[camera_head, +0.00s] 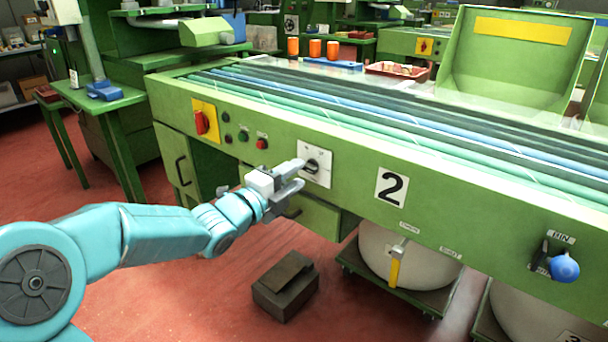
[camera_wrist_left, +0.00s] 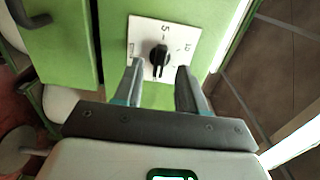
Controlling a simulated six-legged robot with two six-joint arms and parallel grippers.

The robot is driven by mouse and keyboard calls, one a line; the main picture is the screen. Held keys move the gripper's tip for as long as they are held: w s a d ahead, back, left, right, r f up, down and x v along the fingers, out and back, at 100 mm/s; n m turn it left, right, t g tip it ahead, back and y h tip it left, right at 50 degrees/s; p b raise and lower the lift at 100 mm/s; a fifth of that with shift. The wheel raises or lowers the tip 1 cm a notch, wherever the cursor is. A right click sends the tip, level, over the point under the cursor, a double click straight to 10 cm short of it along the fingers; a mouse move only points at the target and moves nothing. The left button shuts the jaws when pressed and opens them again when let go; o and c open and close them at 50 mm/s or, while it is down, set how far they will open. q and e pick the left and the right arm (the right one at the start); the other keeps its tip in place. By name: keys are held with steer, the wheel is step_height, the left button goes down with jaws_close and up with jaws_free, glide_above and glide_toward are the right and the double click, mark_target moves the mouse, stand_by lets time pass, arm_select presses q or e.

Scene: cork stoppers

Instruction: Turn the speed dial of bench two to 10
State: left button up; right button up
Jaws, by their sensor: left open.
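The speed dial is a black knob (camera_head: 312,166) on a white plate (camera_head: 318,152), on the green front panel of the bench marked 2 (camera_head: 391,187). In the left wrist view the knob (camera_wrist_left: 159,56) sits mid-plate, with 5 above it and 10 at the right; its grip runs roughly up and down. Which mark it points at I cannot tell for sure. My left gripper (camera_head: 301,173) is open just in front of the dial. In the left wrist view its fingers (camera_wrist_left: 158,77) stand apart, left and right of the knob's lower end, with nothing clearly gripped. My right gripper is not in view.
Left of the dial are a red switch on a yellow plate (camera_head: 206,120) and small buttons (camera_head: 243,135). At the right a blue ball-ended lever (camera_head: 564,268) sticks out. A dark block (camera_head: 286,286) lies on the red floor below my left arm.

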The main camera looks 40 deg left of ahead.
mark_target(306, 169)
arm_select(q)
steer(key=shift+w+d, duration=0.2)
steer(key=shift+w, duration=1.5)
steer(key=c, duration=0.7)
steer(key=shift+c, duration=0.2)
